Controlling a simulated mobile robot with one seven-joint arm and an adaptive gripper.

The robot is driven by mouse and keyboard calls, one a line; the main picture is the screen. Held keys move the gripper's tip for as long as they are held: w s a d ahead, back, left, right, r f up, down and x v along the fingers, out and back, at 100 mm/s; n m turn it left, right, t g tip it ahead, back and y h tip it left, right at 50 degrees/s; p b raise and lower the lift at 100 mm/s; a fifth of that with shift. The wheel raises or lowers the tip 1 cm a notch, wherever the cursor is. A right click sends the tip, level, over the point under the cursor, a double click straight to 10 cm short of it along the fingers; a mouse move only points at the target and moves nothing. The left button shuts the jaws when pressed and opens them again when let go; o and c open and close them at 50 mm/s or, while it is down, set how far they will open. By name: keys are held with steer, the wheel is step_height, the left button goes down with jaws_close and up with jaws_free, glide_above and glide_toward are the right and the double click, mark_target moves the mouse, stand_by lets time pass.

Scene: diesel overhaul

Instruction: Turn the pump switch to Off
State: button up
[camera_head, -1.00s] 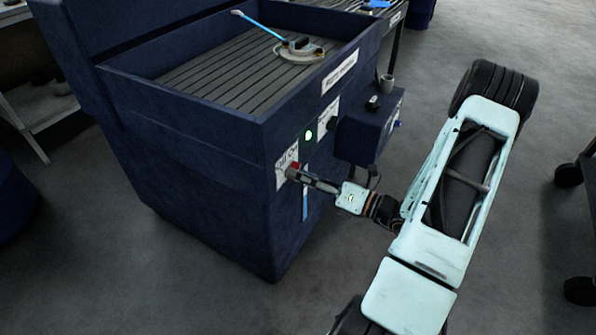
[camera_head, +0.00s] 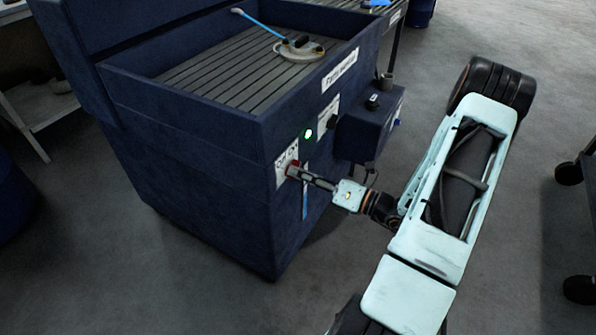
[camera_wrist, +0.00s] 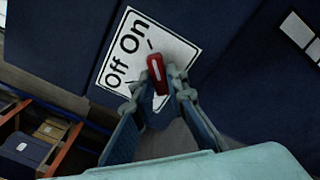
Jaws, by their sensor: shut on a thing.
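The pump switch is a red knob (camera_wrist: 156,72) with a white line, on a white plate (camera_wrist: 172,42) marked Off and On. In the wrist view its far end points up near the mark beside On. My gripper (camera_wrist: 158,88) is shut on the knob, with a finger on each side. In the head view my gripper (camera_head: 297,172) reaches from the right to the switch plate (camera_head: 284,161) on the front of the dark blue parts washer (camera_head: 205,140). The knob is mostly hidden there by the fingers.
A green light (camera_head: 308,134) glows on the washer front, up and right of the switch. A blue box (camera_head: 368,132) juts from the front further right. A blue strip (camera_head: 305,203) hangs just below my gripper. The floor in front is clear.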

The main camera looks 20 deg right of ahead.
steer(key=n+b, duration=0.6)
steer(key=n, duration=0.3)
steer(key=n+b, duration=0.5)
steer(key=n, duration=0.4)
steer(key=shift+s+a+f+b, duration=0.1)
steer(key=shift+s+a+b, duration=0.1)
steer(key=shift+b, duration=0.15)
steer(key=o, duration=1.6)
steer(key=shift+c, duration=0.2)
steer(key=v, duration=0.7)
